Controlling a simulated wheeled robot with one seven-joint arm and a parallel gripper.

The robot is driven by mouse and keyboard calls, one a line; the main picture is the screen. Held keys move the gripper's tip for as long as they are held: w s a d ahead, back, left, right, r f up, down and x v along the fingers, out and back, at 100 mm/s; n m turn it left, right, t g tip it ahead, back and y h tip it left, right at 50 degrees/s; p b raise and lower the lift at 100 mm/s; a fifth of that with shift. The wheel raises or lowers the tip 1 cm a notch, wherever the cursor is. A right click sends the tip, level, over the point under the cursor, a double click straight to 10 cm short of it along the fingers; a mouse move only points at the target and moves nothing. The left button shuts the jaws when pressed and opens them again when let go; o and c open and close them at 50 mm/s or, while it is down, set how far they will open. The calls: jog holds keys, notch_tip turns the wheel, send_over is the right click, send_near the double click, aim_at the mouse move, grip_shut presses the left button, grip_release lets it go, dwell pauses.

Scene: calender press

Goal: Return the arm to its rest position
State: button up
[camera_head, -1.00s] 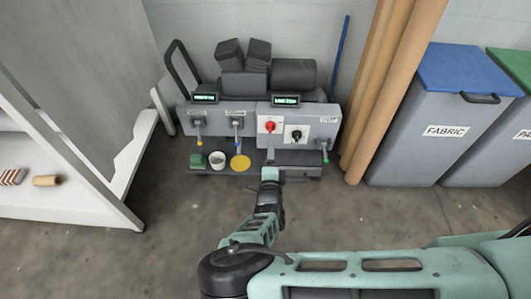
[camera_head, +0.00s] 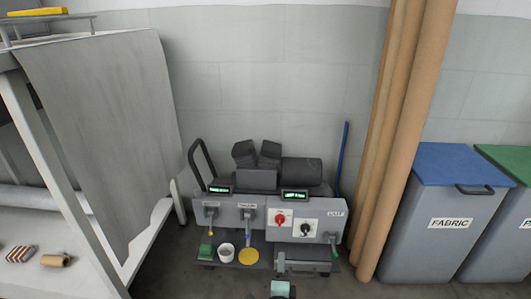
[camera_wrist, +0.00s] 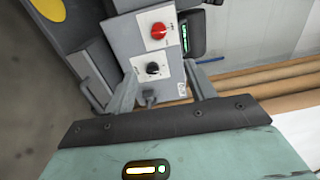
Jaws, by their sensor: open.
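My gripper shows in the wrist view (camera_wrist: 163,90) with its two grey fingers apart and nothing between them. It points toward the press's control panel (camera_wrist: 147,45), which has a red knob (camera_wrist: 159,31) and a black knob (camera_wrist: 153,69). In the head view the press (camera_head: 262,215) stands against the wall, with the red knob (camera_head: 280,219) and black knob (camera_head: 306,230) on its front. My gripper (camera_head: 281,268) appears low in front of the press, small there, and most of my arm is below the picture.
Tall brown rolls (camera_head: 398,140) lean right of the press. A blue-lidded FABRIC bin (camera_head: 437,235) and a green-lidded bin stand further right. A white rack (camera_head: 65,140) with a grey sheet is on the left. A yellow disc (camera_head: 248,256) and white cup (camera_head: 226,252) sit at the press's front.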

jog(key=s+d+r+m+g+h, duration=0.85)
jog(key=m+g, duration=0.35)
jog(key=m, duration=0.9)
jog(key=s+r+m+g+y, duration=0.3)
jog(key=s+r+m+y, duration=0.3)
jog(key=s+r+m, duration=0.55)
jog(key=s+r+m+g+y, duration=0.3)
jog(key=s+r+m+y, duration=0.2)
jog(key=s+r+m, duration=0.85)
jog(key=w+r+p, duration=0.2)
jog(key=r+p, duration=1.6)
jog(key=r, duration=0.1)
jog(key=w+r+n+p, duration=0.1)
jog(key=w+r+p, duration=0.1)
jog(key=r+p, duration=1.6)
jog(key=shift+w+a+r+p, duration=0.2)
jog(key=shift+w+r+p, duration=0.2)
jog(key=shift+r, duration=0.5)
